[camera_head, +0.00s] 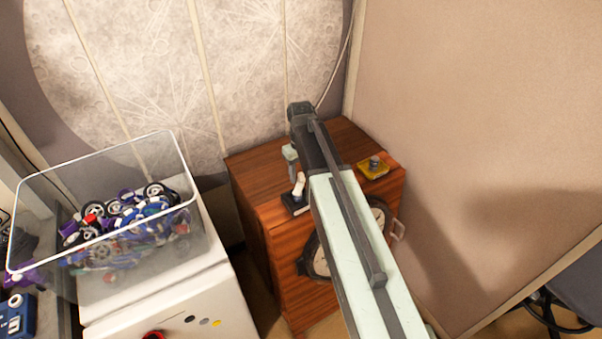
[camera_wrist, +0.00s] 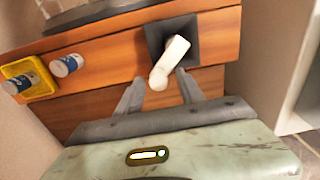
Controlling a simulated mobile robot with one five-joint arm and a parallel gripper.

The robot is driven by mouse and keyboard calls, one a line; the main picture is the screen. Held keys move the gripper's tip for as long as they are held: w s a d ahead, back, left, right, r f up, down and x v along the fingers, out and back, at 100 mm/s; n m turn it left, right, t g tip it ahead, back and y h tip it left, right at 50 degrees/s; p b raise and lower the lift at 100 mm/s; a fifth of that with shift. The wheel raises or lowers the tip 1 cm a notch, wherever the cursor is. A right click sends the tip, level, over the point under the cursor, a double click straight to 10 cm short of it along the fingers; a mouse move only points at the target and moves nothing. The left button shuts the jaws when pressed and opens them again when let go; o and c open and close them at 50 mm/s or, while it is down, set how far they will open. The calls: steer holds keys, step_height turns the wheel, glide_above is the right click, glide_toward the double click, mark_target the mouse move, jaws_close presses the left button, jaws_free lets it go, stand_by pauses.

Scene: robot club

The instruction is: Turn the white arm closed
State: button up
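The white arm (camera_head: 299,184) is a short lever on a black square base (camera_head: 294,205), on top of the wooden cabinet near its left front edge. In the wrist view the white arm (camera_wrist: 172,60) slants out from its dark base (camera_wrist: 155,37), with its rounded free end toward me. My gripper (camera_wrist: 160,78) is open, its two grey fingers apart on either side of that free end. I cannot tell whether either finger touches it. In the head view my gripper (camera_head: 291,156) hangs just behind the lever, its fingers hard to make out.
A round dial and handle are on the cabinet front, partly behind my arm. A clear bin (camera_head: 40,225) of toy cars stands on a white unit at left. A beige wall (camera_head: 480,120) stands close on the right.

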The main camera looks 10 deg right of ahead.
steer(key=shift+d+r, duration=0.1)
steer(key=shift+r, duration=0.05)
step_height(320, 180, up, 8)
steer(key=p, duration=0.8)
steer(key=shift+f, duration=0.25)
